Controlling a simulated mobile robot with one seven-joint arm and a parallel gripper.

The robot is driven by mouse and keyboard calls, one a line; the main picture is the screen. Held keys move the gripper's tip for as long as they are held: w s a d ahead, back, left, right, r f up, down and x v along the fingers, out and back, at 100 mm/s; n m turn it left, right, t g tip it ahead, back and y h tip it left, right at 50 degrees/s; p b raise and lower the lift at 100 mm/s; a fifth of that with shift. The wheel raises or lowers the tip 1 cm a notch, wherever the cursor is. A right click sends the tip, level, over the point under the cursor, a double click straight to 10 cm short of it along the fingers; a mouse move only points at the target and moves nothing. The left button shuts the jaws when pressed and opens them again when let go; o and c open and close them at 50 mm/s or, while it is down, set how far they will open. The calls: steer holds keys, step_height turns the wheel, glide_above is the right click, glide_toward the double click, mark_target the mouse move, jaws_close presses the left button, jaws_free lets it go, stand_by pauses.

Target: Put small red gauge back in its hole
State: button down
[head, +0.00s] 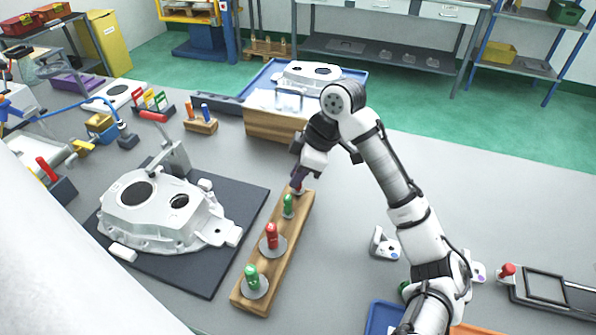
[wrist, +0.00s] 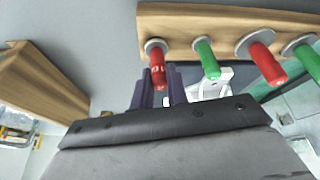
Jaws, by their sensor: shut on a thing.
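The small red gauge (wrist: 158,72) has a red handle and a grey disc. My gripper (wrist: 160,88) is shut on its handle, with a dark finger on each side. The gauge is at the far end of the wooden rack (wrist: 190,14). Its disc is at the rack's top face; I cannot tell whether it is fully seated. In the head view my gripper (head: 298,178) is over the rack's far end and hides most of the gauge (head: 299,189). The rack also shows there (head: 283,262).
A small green gauge (head: 288,206), a larger red gauge (head: 272,236) and a larger green gauge (head: 252,277) stand along the rack. A white casting (head: 160,215) lies on a dark mat (head: 246,198) to the left. A wooden box (head: 270,124) stands behind.

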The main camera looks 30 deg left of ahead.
steer(key=shift+f+b, duration=0.3)
steer(key=shift+f, duration=0.3)
steer(key=c, duration=1.3)
jaws_free()
steer(key=shift+f, duration=0.1)
